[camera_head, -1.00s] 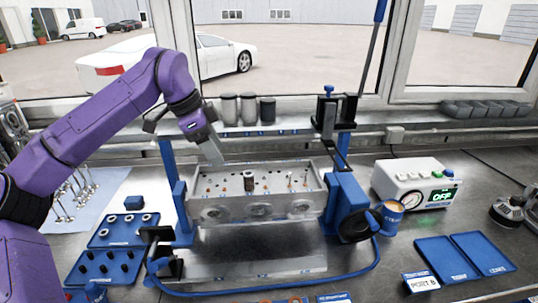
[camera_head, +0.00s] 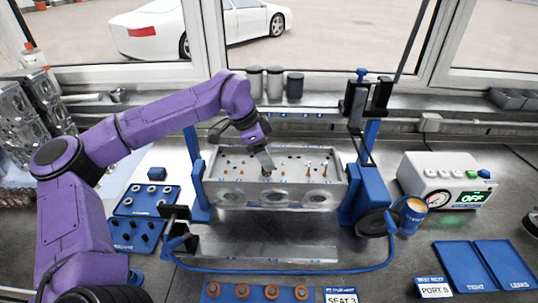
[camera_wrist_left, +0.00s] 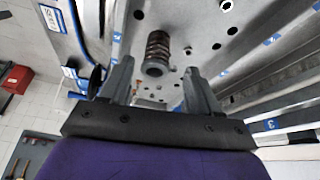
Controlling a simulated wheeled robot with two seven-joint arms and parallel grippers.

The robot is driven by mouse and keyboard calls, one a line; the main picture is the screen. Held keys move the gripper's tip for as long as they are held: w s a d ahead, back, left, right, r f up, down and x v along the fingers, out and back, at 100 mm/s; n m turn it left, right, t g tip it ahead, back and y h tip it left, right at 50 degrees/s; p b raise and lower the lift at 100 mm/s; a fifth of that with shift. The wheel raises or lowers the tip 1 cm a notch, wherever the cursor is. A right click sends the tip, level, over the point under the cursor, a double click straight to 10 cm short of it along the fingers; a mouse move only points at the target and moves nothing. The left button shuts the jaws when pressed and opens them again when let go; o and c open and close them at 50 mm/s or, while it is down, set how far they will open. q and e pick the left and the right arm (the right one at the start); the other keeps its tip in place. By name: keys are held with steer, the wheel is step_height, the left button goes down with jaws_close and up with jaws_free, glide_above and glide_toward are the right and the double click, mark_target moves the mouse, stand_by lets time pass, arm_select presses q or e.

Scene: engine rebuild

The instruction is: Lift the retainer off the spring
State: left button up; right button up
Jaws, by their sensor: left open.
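The dark coiled spring (camera_wrist_left: 158,46) stands on the grey cylinder head in the left wrist view. The retainer (camera_wrist_left: 154,68) is the grey round cap on the spring's near end. My left gripper (camera_wrist_left: 158,78) is open, with one finger on each side of the retainer and visible space between. In the head view the left gripper (camera_head: 266,163) is low over the middle of the cylinder head (camera_head: 230,198) and hides the spring and retainer. My right gripper is not in view.
Blue clamp posts flank the cylinder head. A blue tray (camera_head: 121,247) lies to the left, two empty blue trays (camera_head: 464,262) to the right. Small copper-colored parts lie in front.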

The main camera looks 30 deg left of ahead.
arm_select(q)
steer(key=shift+s+r, duration=0.25)
steer(key=shift+s, duration=0.25)
steer(key=shift+s+r, duration=0.1)
steer(key=shift+s, duration=0.1)
steer(key=c, duration=1)
steer(key=shift+w, duration=0.2)
steer(key=shift+c, duration=0.5)
